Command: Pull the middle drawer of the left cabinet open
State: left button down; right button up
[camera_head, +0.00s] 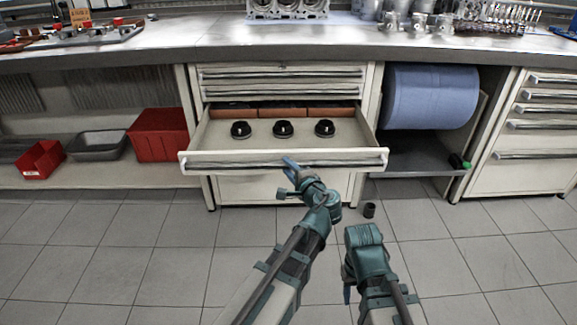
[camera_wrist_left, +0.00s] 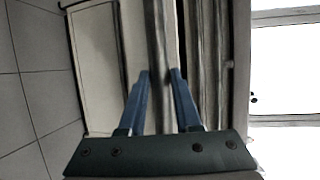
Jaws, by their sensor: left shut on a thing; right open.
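The left cabinet (camera_head: 284,190) stands under the bench with its middle drawer (camera_head: 225,140) pulled well out. The drawer front carries a long metal handle (camera_head: 225,164). Three black round parts (camera_head: 283,129) stand in a row inside, with reddish-brown blocks (camera_head: 234,111) behind them. My left gripper (camera_head: 289,163) is at the middle of the drawer front, its blue fingers shut on the handle. In the left wrist view the fingers (camera_wrist_left: 160,74) close about the handle bar (camera_wrist_left: 158,40). My right gripper (camera_head: 362,238) hangs over the floor, right of my left arm, away from the drawer; its fingers are hardly visible.
Two upper drawers (camera_head: 284,74) are shut. A blue roll (camera_head: 432,96) sits on the right. Red bins (camera_head: 158,134) and a grey tray (camera_head: 97,145) are on the left shelf. A small dark cylinder (camera_head: 369,210) stands on the floor. Another drawer cabinet (camera_head: 530,178) is at far right.

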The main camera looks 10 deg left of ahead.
pick_arm(q)
jog(key=c, duration=0.6)
grip_release()
